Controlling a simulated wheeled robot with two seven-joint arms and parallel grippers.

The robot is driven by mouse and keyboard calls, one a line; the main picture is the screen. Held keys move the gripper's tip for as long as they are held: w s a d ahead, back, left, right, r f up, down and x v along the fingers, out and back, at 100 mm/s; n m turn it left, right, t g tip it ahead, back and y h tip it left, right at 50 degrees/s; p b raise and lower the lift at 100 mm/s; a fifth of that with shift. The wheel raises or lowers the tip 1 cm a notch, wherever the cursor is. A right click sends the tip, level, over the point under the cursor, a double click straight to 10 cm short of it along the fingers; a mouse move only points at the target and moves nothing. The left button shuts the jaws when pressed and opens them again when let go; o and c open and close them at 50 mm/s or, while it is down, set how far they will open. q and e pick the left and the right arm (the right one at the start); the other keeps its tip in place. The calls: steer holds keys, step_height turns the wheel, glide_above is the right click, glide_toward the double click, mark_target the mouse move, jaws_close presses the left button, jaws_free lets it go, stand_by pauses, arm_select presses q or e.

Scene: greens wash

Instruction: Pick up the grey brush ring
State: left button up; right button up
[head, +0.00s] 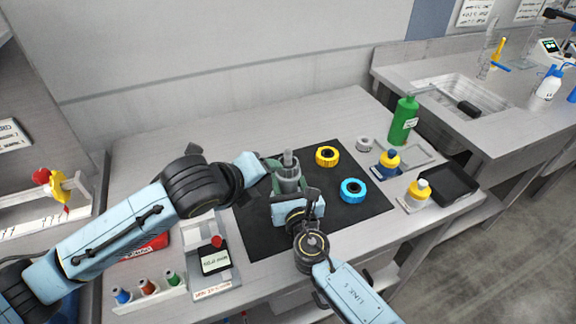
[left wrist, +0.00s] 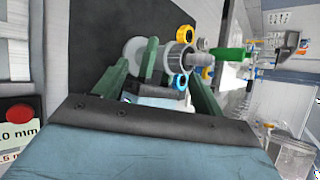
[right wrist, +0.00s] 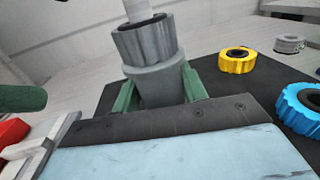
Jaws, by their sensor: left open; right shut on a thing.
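The grey brush ring (head: 289,172) is a dark grey ribbed collar around a pale post, on top of a smooth grey cylinder (right wrist: 160,88). It shows close up in the right wrist view (right wrist: 146,40) and beyond the fingers in the left wrist view (left wrist: 177,54). My right gripper (head: 289,187) is shut on the grey cylinder below the ring, which stands upright. My left gripper (head: 270,165) is open, its green fingers close to the ring from the left. I cannot tell whether they touch it.
A yellow ring (head: 327,156) and a blue ring (head: 353,190) lie on the black mat (head: 258,236). A small light grey ring (head: 364,144), a green bottle (head: 404,121) and a black tray (head: 447,184) are to the right. The back of the table is clear.

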mark_target(286, 164)
arm_select(q)
steer(key=s+d+r+m+t, duration=0.3)
steer(key=s+m+t, duration=0.1)
steer(key=m, duration=0.6)
steer(key=x, duration=0.6)
steer(key=shift+w+f, duration=0.1)
steer(key=shift+w, duration=0.25)
steer(key=shift+a+f+x, duration=0.15)
steer(key=shift+x, duration=1.2)
steer(key=shift+a+f+x, duration=0.1)
steer(key=shift+a+x, duration=0.1)
steer(key=shift+x, duration=1.1)
steer(key=c, duration=1.1)
steer(key=shift+o, duration=0.2)
step_height(286, 164, up, 10)
